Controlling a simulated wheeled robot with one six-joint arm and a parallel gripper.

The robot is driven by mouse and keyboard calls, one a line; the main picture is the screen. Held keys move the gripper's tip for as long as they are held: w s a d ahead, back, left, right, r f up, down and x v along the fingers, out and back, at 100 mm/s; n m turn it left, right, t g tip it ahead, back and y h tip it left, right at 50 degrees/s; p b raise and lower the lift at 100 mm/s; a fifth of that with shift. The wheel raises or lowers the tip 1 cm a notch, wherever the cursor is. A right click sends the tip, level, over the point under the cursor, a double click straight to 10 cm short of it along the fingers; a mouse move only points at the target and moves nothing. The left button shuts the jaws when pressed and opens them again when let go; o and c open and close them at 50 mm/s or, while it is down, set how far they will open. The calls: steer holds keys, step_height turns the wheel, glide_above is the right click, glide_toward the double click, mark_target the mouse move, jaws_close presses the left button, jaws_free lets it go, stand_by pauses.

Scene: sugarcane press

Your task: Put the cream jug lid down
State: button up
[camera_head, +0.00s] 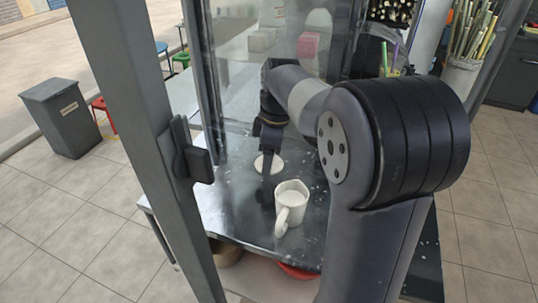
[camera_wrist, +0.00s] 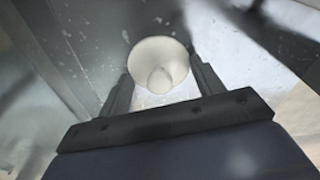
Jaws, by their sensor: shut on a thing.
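The cream jug (camera_head: 298,212) stands upright on the dark counter, its top open and its handle towards the front left. The round cream lid (camera_head: 262,162) is just behind and left of it, apart from the jug. My gripper (camera_head: 268,180) reaches down at the lid and partly covers it. In the wrist view the lid (camera_wrist: 150,50) lies with its knob facing the camera, between the two dark fingers of my gripper (camera_wrist: 160,88), which is shut on it. I cannot tell whether the lid touches the counter. The jug is not visible in the wrist view.
The dark, white-flecked counter (camera_head: 235,205) has bare room left of the jug. A grey post (camera_head: 150,130) and clear panels stand close around the arm. A pink block (camera_head: 308,45) sits farther back. A red bowl (camera_head: 298,271) is below the counter's front edge.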

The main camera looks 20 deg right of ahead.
mark_target(275, 162)
steer(key=shift+f, duration=0.1)
steer(key=o, duration=1)
steer(key=r, duration=0.4)
steer(key=d+r+p, duration=0.1)
steer(key=r, duration=0.7)
steer(key=shift+s+d+r+p, duration=0.1)
steer(key=shift+s+d+p, duration=0.05)
steer(key=shift+s+p, duration=0.15)
